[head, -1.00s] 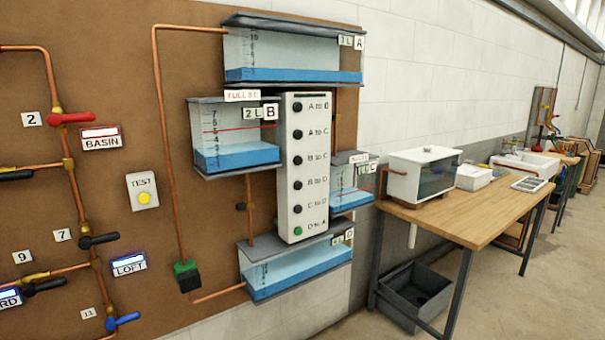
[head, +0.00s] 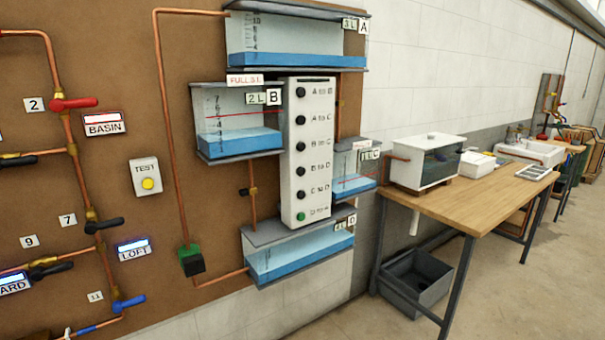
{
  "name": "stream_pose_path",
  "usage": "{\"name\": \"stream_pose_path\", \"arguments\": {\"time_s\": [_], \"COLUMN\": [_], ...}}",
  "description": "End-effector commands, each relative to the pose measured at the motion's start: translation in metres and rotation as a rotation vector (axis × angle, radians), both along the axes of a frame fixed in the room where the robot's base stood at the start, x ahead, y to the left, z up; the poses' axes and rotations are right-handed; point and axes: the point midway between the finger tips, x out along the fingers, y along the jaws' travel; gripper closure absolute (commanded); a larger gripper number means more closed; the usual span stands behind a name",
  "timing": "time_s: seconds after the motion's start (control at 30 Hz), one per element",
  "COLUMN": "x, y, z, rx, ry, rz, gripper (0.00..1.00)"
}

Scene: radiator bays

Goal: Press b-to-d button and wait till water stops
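The white button panel (head: 318,150) stands upright on the brown board, with a column of round black buttons and a green one at the bottom. The b-to-d button (head: 300,169) is black, fourth from the top. I cannot tell whether it is pressed. Tank B (head: 238,112), left of the panel, holds blue water below its red line. Tank D (head: 300,250), below the panel, holds blue water. Tank A (head: 297,40) above has a shallow layer. Tank C (head: 355,172), right of the panel, holds some water, partly hidden by the panel. My gripper is out of view.
A yellow TEST button (head: 148,184) and pipes with coloured valve handles are at left. A wooden table (head: 480,205) with a small glass-fronted tank (head: 428,162) stands at right, a grey bin (head: 415,282) beneath it.

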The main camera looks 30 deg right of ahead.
Motion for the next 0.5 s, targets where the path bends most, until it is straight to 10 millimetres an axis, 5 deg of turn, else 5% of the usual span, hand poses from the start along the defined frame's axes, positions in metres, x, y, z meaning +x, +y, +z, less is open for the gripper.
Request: {"name": "stream_pose_path", "arguments": {"time_s": [0.03,0.17,0.5], "x": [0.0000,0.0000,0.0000], "y": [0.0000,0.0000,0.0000], "z": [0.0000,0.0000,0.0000], "rx": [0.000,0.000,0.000], "ry": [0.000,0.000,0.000], "rz": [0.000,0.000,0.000], "gripper": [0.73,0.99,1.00]}}
